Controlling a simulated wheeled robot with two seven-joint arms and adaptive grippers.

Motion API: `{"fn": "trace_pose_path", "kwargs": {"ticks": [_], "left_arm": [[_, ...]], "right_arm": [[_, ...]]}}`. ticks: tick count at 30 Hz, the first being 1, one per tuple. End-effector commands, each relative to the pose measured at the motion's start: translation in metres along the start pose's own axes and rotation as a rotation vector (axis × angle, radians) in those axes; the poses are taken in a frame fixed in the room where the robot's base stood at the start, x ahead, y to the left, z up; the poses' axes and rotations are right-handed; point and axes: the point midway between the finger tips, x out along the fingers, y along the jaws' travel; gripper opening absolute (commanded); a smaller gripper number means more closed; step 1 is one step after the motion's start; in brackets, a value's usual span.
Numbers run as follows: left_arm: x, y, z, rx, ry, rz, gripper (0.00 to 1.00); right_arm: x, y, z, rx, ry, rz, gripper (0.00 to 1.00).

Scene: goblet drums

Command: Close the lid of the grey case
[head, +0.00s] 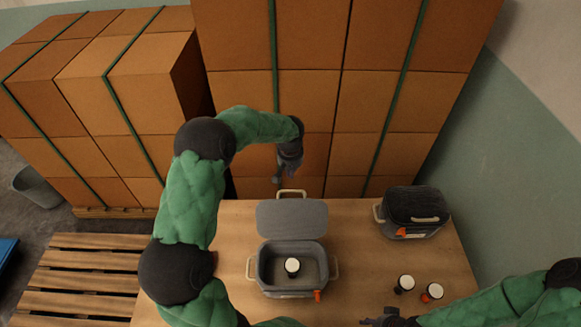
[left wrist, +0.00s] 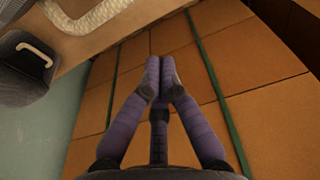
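The grey case (head: 265,284) stands on the table with its lid (head: 292,219) open, swung back towards the far edge. A cream handle (head: 291,192) is on the lid's far side. A small dark drum with a white top (head: 292,267) stands inside the case. My left gripper (head: 278,180) is beyond the table's far edge, just behind the lid handle and apart from it. Its fingers meet at the tips in the left wrist view (left wrist: 161,68), with nothing between them. My right gripper (head: 372,321) is at the bottom edge of the head view, partly cut off.
A closed dark case (head: 412,207) stands at the table's back right. Two small drums (head: 404,284) (head: 432,292) stand at the right front. Stacked cardboard boxes (head: 330,110) rise close behind the table (head: 365,250). A wooden pallet (head: 85,275) lies at the left.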

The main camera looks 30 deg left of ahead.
Motion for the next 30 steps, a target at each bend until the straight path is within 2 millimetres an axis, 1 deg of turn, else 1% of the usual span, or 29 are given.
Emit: {"fn": "trace_pose_path", "kwargs": {"ticks": [1, 4, 6, 15, 20, 30], "left_arm": [[0.010, -0.001, 0.000, -0.001, -0.001, -0.001, 0.00], [0.024, 0.000, 0.000, -0.001, 0.000, 0.000, 0.00], [0.016, 0.000, 0.009, -0.001, 0.002, 0.001, 0.00], [0.008, 0.000, 0.033, 0.000, 0.002, 0.001, 0.00], [0.006, 0.000, 0.037, -0.001, 0.001, 0.001, 0.00], [0.006, 0.000, 0.037, -0.001, 0.002, 0.001, 0.00]], "right_arm": [[0.003, 0.001, 0.000, 0.000, 0.000, 0.000, 0.40], [0.006, 0.002, 0.000, 0.000, 0.000, 0.000, 0.40], [0.006, 0.002, 0.000, 0.000, 0.000, 0.000, 0.40], [0.008, 0.003, 0.000, 0.000, 0.000, 0.000, 0.40], [0.009, 0.003, 0.000, 0.000, 0.000, 0.000, 0.40], [0.009, 0.003, 0.000, 0.000, 0.000, 0.000, 0.40]]}}
